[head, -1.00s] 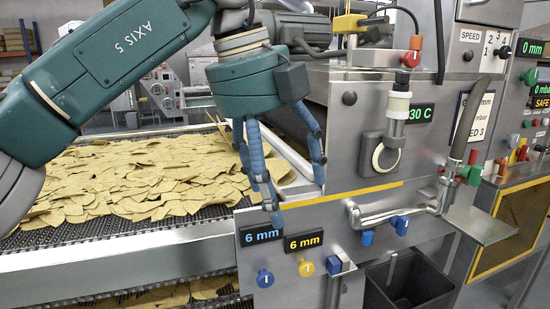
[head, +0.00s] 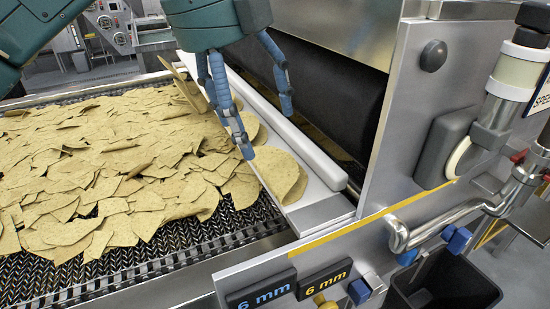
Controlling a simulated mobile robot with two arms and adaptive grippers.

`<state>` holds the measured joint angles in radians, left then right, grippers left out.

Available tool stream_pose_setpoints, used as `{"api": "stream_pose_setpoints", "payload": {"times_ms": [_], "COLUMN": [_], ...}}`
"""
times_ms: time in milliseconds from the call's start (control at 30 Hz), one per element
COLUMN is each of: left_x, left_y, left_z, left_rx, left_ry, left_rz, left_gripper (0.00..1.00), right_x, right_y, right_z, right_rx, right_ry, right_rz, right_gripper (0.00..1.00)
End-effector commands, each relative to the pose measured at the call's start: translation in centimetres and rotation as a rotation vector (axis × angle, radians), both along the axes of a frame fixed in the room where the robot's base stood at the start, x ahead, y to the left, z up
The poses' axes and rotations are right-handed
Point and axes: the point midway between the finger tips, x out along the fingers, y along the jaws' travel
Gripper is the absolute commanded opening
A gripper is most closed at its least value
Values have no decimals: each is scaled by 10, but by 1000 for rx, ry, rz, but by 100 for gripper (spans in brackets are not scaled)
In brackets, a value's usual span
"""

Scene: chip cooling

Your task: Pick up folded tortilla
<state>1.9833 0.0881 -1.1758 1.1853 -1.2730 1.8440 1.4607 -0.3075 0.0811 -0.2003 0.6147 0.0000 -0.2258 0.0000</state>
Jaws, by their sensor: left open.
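A folded tortilla (head: 278,172), tan and doubled over on itself, lies at the right edge of the chip bed, partly on the pale metal ledge beside the roller. My left gripper (head: 266,132) has blue fingers pointing down and spread apart, with nothing visible between them. It is just above and behind the folded tortilla, and one fingertip comes close to the tortilla's upper left edge. I cannot tell whether they touch. My right gripper is not in view.
The mesh conveyor (head: 150,248) carries many loose chips to the left. A dark roller (head: 320,85) and a white bar (head: 300,140) stand close on the right. A steel side panel (head: 395,130) with pipes bounds the right. A dark bin (head: 445,290) is below.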

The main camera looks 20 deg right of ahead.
Motion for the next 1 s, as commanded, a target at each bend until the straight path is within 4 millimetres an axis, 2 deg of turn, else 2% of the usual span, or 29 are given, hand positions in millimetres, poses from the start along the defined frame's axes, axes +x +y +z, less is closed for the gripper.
{"api": "stream_pose_setpoints", "payload": {"times_ms": [133, 300, 500, 633, 933, 1000], "left_x": [1, 2, 4, 6, 7, 7], "left_y": [-5, -9, -17, -21, -23, -23], "left_z": [-21, -33, -56, -74, -82, -82], "left_rx": [2, 0, 1, 1, -2, -2], "left_ry": [2, 1, 4, 2, -1, -1], "left_rz": [-1, -1, -2, -1, 2, 2], "left_gripper": [79, 79, 79, 79, 79, 67], "right_x": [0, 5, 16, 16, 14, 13], "right_y": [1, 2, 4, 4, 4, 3], "right_z": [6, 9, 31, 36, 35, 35], "right_rx": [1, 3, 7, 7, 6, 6], "right_ry": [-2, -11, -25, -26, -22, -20], "right_rz": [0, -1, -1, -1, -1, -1], "right_gripper": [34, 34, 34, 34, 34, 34]}}
